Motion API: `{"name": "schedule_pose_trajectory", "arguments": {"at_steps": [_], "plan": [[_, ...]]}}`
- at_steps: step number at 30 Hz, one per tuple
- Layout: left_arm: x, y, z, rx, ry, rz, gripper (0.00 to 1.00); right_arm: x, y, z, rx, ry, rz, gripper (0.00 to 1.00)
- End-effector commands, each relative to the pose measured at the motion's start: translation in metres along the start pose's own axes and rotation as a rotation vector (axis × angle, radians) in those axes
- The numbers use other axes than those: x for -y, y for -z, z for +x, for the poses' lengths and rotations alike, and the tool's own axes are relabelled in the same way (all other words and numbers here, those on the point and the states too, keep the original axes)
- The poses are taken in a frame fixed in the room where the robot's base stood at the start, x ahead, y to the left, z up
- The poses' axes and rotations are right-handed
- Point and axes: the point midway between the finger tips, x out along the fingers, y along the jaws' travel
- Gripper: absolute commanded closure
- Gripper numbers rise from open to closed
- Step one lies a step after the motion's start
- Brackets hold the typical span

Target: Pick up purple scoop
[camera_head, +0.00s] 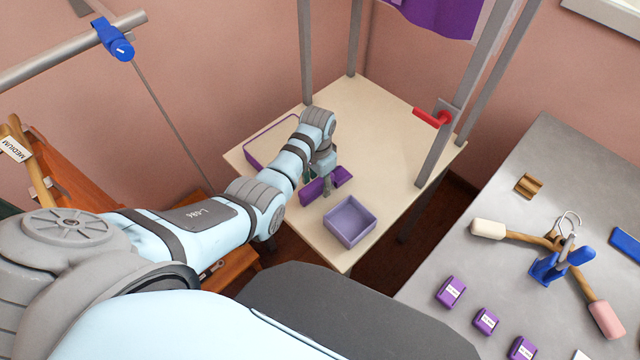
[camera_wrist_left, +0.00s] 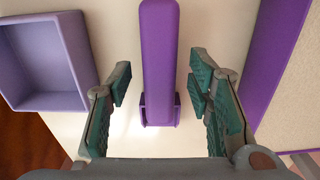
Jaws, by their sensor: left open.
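The purple scoop (camera_head: 311,192) lies on the pale table, partly hidden by my left gripper (camera_head: 321,187) in the head view. In the left wrist view the scoop (camera_wrist_left: 160,60) runs from the top edge down the middle, with a U-shaped end nearest the gripper. My left gripper (camera_wrist_left: 160,85) is open, with one teal-padded finger on each side of the scoop. Gaps show between the scoop and both fingers. My right gripper is not in view.
A lavender open box (camera_head: 350,222) stands near the table's front corner. A purple-edged panel (camera_head: 270,142) lies at the table's left. The table's (camera_head: 380,125) back middle is clear.

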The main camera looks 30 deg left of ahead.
Motion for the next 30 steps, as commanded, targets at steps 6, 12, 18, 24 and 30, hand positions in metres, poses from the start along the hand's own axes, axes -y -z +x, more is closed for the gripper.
{"name": "schedule_pose_trajectory", "arguments": {"at_steps": [6,12,18,24,30], "plan": [[-0.0002,0.0,0.0017,0.0,0.0,0.0,0.53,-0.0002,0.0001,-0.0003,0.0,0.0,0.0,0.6],[-0.0001,0.0001,0.0042,0.0,0.0,0.0,0.53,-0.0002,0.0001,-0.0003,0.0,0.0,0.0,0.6],[-0.0001,0.0,0.0046,0.0,0.0,0.0,0.53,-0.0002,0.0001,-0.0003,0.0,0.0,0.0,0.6],[-0.0001,0.0,0.0045,0.0,0.0,0.0,0.77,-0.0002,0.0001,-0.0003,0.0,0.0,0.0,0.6],[0.0,0.0,0.0045,0.0,0.0,0.0,1.0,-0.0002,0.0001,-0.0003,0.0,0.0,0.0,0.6]]}}
